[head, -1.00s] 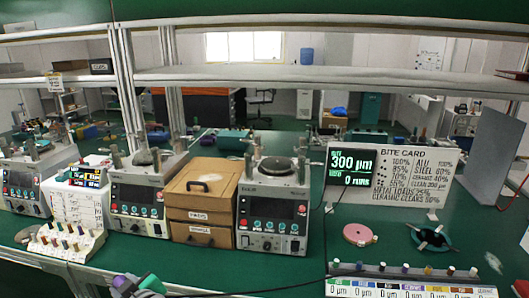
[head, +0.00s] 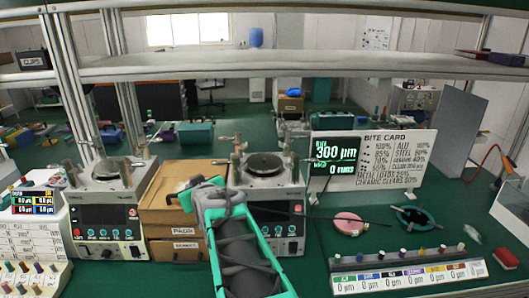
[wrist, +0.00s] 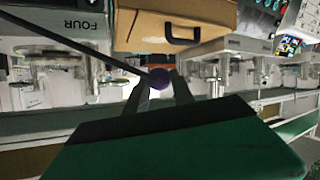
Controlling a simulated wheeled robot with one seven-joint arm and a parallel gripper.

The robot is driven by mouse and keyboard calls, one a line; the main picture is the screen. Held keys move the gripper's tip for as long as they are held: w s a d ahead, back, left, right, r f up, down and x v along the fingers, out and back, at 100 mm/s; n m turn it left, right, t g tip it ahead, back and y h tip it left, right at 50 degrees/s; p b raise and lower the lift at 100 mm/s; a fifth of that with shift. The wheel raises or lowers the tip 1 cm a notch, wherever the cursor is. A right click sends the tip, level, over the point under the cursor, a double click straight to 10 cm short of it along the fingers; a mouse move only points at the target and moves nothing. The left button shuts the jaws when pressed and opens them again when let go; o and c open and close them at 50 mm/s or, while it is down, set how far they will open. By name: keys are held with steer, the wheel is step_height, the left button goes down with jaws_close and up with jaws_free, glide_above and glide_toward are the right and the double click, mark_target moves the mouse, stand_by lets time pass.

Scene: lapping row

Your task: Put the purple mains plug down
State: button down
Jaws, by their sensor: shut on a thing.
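The purple mains plug (wrist: 160,77) shows in the wrist view as a small dark purple round end between the fingertips. My gripper (wrist: 160,88) is shut on it, and a dark cable (wrist: 112,58) runs from the plug toward the upper left. In the head view my gripper (head: 207,184) is raised in front of the brown drawer box (head: 172,212) and left of a grey lapping machine (head: 268,212). The plug cannot be made out in the head view. A thin black cable (head: 340,217) stretches to the right there.
A second lapping machine (head: 105,215) stands left of the drawers. Green bench top is bare around the discs.

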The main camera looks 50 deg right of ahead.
steer(key=s+d+r+m+g+h+p, duration=0.1)
steer(key=s+d+r+m+g+h, duration=0.1)
steer(key=s+d+r, duration=0.65)
steer(key=s+d+r+m+g+h+p, duration=0.1)
steer(key=s+d+r+m+g+h, duration=0.3)
steer(key=s+d, duration=0.75)
steer(key=w+d+f+p, duration=0.1)
steer(key=w+d+f, duration=0.1)
steer(key=w, duration=0.2)
steer(key=w+d+f+t+p, duration=0.1)
steer(key=w+d+f+p, duration=0.1)
steer(key=w, duration=0.3)
steer(key=w+d+f+n+t+y+p, duration=0.1)
steer(key=w+d+f, duration=0.2)
steer(key=w+f, duration=0.1)
steer(key=shift+w+d, duration=0.2)
steer(key=shift+w, duration=0.4)
steer(key=f, duration=0.2)
steer(key=f+p, duration=0.1)
steer(key=shift+w+d+f, duration=0.1)
steer(key=shift+w+f, duration=0.15)
steer(key=shift+f, duration=0.15)
steer(key=shift+s, duration=0.1)
steer(key=shift+f+b, duration=0.4)
steer(key=shift+b, duration=0.05)
steer(key=shift+f+b, duration=0.35)
steer(key=shift+b, duration=0.1)
